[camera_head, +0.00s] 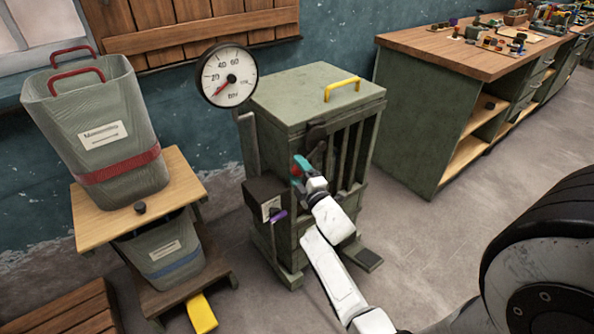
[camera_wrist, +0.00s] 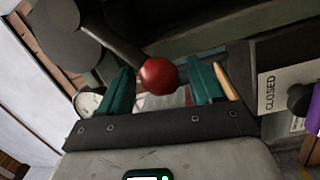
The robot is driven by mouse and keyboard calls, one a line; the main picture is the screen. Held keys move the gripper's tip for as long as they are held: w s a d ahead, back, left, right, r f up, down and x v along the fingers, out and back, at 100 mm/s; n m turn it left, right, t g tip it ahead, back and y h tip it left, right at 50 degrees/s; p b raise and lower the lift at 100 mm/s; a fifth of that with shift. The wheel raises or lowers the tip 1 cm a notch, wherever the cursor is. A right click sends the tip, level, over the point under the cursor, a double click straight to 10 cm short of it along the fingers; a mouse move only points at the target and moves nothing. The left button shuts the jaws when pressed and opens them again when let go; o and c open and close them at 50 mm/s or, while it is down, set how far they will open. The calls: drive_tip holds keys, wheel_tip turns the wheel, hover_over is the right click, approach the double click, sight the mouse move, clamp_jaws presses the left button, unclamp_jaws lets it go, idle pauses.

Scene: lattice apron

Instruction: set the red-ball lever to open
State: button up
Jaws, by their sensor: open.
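The red-ball lever has a dark arm running from a round dark pivot to a red ball (camera_wrist: 158,75). In the head view the red ball (camera_head: 295,170) shows small at my gripper (camera_head: 300,175), on the front of the green slatted cabinet (camera_head: 298,94). In the wrist view my gripper (camera_wrist: 163,84) is open, with one teal finger on each side of the ball. Gaps show between ball and fingers, so no grip is visible. A white plate marked CLOSED (camera_wrist: 284,88) is at the right of the wrist view. No open mark is readable.
A pressure gauge (camera_head: 229,75) stands beside the cabinet. A dark box with a purple handle (camera_head: 278,216) juts out at the cabinet's lower left. A stand with grey bins (camera_head: 98,135) is at left, a workbench (camera_head: 462,50) at right. Floor between cabinet and workbench is clear.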

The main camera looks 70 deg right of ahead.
drive_tip(key=r+b+v, duration=0.1)
drive_tip(key=v, duration=0.9)
drive_tip(key=shift+f, duration=0.5)
